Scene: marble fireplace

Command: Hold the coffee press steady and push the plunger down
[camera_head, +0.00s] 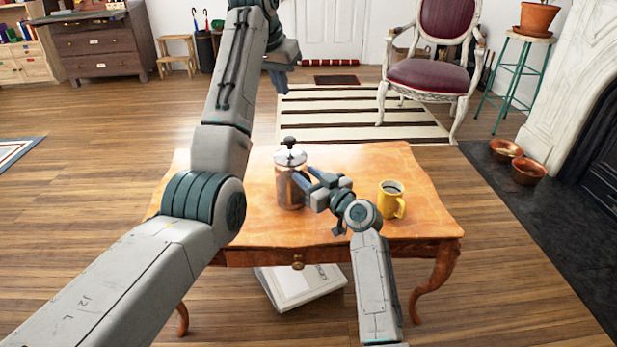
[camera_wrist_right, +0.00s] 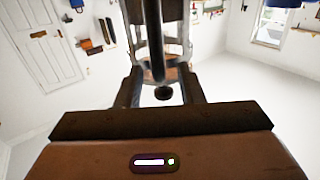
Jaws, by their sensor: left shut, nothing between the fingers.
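My left gripper (camera_head: 279,80) is shut and empty, high above and beyond the press in the picture.
A yellow mug (camera_head: 391,199) stands to the right of my right gripper on the table. A white box or book (camera_head: 300,285) lies under the table. An armchair (camera_head: 432,70) and a striped rug (camera_head: 340,112) are behind. The table's right part is mostly clear.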

